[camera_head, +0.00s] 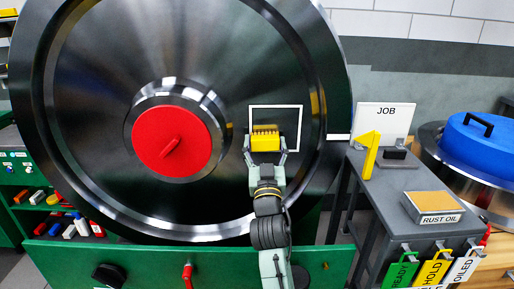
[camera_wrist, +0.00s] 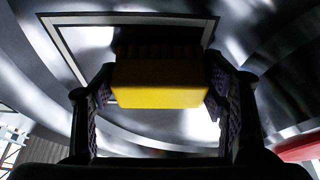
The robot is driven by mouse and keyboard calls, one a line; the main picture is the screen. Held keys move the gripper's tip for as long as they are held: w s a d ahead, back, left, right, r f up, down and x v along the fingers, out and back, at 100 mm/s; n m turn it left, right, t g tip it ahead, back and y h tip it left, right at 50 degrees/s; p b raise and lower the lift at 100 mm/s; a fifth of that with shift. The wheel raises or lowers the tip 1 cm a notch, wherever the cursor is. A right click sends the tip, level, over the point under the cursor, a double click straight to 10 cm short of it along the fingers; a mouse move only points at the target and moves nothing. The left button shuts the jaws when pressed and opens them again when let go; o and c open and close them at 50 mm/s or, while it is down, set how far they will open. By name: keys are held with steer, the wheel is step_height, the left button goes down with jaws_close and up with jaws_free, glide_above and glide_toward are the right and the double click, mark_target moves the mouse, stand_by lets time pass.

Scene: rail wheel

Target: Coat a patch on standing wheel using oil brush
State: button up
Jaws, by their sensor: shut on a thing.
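The standing wheel (camera_head: 85,95) is a large dark polished steel disc with a red hub cap (camera_head: 172,141), filling the left and middle of the head view. A white square outline (camera_head: 275,106) marks a patch on its face; the outline also shows in the wrist view (camera_wrist: 130,18). My gripper (camera_head: 265,155) is shut on the yellow block of the oil brush (camera_head: 265,141). In the wrist view the yellow block (camera_wrist: 160,85) sits between both fingers, with dark bristles beyond it toward the wheel. The brush is inside the outline; whether the bristles touch the steel I cannot tell.
A grey side table (camera_head: 380,190) at right holds a JOB sign (camera_head: 383,122), a yellow wedge-like piece (camera_head: 369,155) and a RUST OIL box (camera_head: 432,207). Hanging tags (camera_head: 433,268) line its front. A green stand (camera_head: 140,262) runs below the wheel. A blue-lidded drum (camera_head: 485,135) stands far right.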

mark_target(254, 144)
steer(key=shift+w+d+f+b, duration=0.1)
steer(key=shift+d+b, duration=1.8)
steer(key=shift+d, duration=2.35)
steer(key=shift+d+r+p, duration=0.1)
steer(key=shift+r+p, duration=0.5)
steer(key=shift+r, duration=0.4)
steer(key=shift+a+p, duration=1.45)
steer(key=shift+a, duration=4.4)
steer(key=shift+r+p, duration=0.7)
steer(key=shift+r, duration=0.2)
steer(key=shift+d+f+b, duration=0.15)
steer(key=shift+d+b, duration=0.8)
steer(key=shift+d, duration=2.5)
steer(key=shift+d+b, duration=1)
steer(key=shift+d, duration=1.4)
steer(key=shift+r+p, duration=0.65)
steer(key=shift+r, duration=0.4)
steer(key=shift+a+f+p, duration=0.1)
steer(key=shift+a+p, duration=1.2)
steer(key=shift+a, duration=4.55)
